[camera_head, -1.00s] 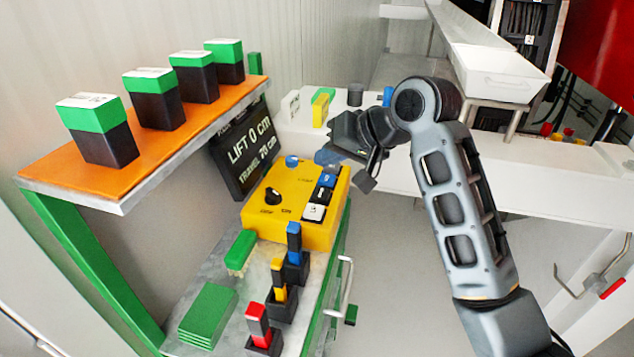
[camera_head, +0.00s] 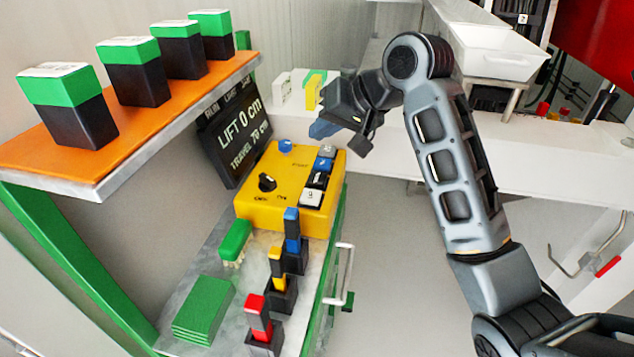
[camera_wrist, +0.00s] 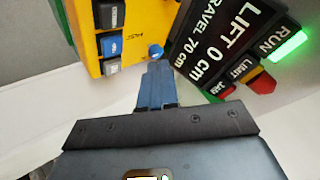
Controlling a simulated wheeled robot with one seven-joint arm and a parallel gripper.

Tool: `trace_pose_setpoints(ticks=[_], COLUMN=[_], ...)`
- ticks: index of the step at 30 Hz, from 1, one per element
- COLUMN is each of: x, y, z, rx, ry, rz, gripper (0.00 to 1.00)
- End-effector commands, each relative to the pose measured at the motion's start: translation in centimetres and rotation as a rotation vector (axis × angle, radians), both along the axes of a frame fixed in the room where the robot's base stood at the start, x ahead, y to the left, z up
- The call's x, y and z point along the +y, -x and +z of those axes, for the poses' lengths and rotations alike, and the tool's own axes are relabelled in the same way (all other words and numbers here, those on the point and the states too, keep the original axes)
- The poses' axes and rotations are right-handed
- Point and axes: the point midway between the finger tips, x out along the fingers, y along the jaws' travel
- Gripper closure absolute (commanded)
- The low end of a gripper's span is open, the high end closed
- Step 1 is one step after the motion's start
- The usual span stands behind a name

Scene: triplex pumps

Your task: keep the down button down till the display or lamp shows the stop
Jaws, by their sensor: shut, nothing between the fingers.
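The yellow control box (camera_head: 290,215) carries a column of push buttons on its right side: grey (camera_head: 327,151), blue (camera_head: 324,165), black (camera_head: 318,180) and white (camera_head: 311,198). Their labels are too small to read, so I cannot tell which is down. The display (camera_head: 238,138) behind the box reads LIFT 0 cm and TRAVEL 70 cm. In the wrist view, its RUN lamp (camera_wrist: 288,47) glows green; the LIMIT lamp (camera_wrist: 262,80) and JAM lamp (camera_wrist: 221,89) look unlit. My gripper (camera_head: 320,130) is shut and empty, above the box's far end, apart from the buttons.
The box also has a black knob (camera_head: 267,182) and a round blue button (camera_head: 285,146). Red, yellow and blue-topped black blocks stand in front of it. An orange shelf (camera_head: 130,125) with green-topped blocks overhangs the left. The floor right of the bench is clear.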

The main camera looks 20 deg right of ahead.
Motion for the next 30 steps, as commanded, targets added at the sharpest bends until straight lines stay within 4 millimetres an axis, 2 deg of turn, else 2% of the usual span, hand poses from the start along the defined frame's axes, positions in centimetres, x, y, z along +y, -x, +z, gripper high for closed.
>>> trace_pose_setpoints(ticks=[1, 3, 16, 21, 30], x=[0.0, 0.0, 0.0, 0.0, 0.0], y=[0.0, 0.0, 0.0, 0.0, 0.0], z=[-1.2, -2.0, -6.4, -7.0, -7.0], rx=[0.000, -0.001, 0.002, 0.001, 0.000], ry=[0.000, 0.000, -0.001, 0.001, 0.000], rz=[0.000, -0.001, -0.001, 0.001, 0.000], gripper=[1.00, 1.00, 1.00, 1.00, 1.00])
